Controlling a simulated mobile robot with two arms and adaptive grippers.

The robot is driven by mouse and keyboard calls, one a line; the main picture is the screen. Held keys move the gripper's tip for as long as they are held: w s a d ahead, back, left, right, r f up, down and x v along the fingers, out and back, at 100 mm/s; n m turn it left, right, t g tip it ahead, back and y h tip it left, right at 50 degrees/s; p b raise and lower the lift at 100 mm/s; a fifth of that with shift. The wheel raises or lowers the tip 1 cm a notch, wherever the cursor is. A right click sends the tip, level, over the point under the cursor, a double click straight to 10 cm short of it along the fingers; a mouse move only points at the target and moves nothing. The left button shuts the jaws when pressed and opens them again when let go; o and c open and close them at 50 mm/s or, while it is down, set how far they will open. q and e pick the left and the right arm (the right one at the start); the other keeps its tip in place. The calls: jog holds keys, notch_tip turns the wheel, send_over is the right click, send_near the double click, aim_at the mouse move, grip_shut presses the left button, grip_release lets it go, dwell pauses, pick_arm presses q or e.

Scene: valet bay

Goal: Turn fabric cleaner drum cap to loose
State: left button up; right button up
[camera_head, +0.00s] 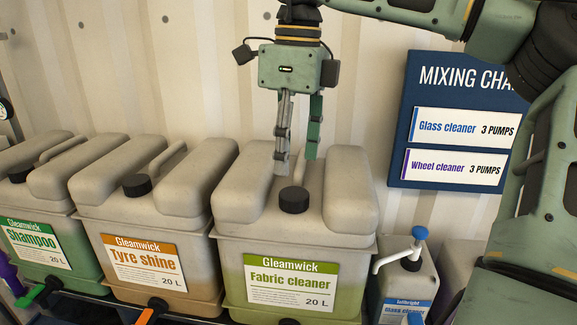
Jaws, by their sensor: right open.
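The fabric cleaner drum (345,235) is a beige 20 L container with a green-banded label, at the centre of the head view. Its black round cap (294,200) sits on top, towards the front, in the channel between the two raised shoulders. My right gripper (297,165) points down above the drum, its fingers apart and empty. The fingertips appear just above and behind the cap in the picture, with no visible contact. The exact gap between fingers and cap is hard to judge. My left gripper is not in view.
The tyre shine drum (190,225) stands close on the left, with the shampoo drum (75,245) beyond it. A white pump bottle (405,285) stands to the right. A blue mixing chart (403,110) hangs on the ribbed wall (200,70) behind.

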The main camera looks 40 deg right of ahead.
aim_at(294, 195)
jog(key=shift+d+h, duration=0.1)
jog(key=shift+h, duration=0.3)
jog(key=shift+s+f+g, duration=0.15)
jog(key=shift+s+g, duration=0.1)
jog(key=shift+g, duration=0.05)
jog(key=f, duration=0.2)
jog(key=s+f+p, duration=0.1)
jog(key=shift+s+a+f, duration=0.1)
jog(key=shift+a+f, duration=0.15)
jog(key=shift+a, duration=0.1)
jog(key=shift+w+d+f+p, duration=0.1)
jog(key=shift+w+f+p, duration=0.05)
jog(key=shift+f, duration=0.45)
jog(key=shift+w+d+f+p, duration=0.1)
jog(key=shift+f+p, duration=0.05)
jog(key=shift+f, duration=0.4)
jog(key=shift+w+f, duration=0.15)
jog(key=shift+f, duration=0.4)
jog(key=shift+a+r, duration=0.1)
jog(key=shift+c, duration=1.3)
jog(key=c, duration=0.8)
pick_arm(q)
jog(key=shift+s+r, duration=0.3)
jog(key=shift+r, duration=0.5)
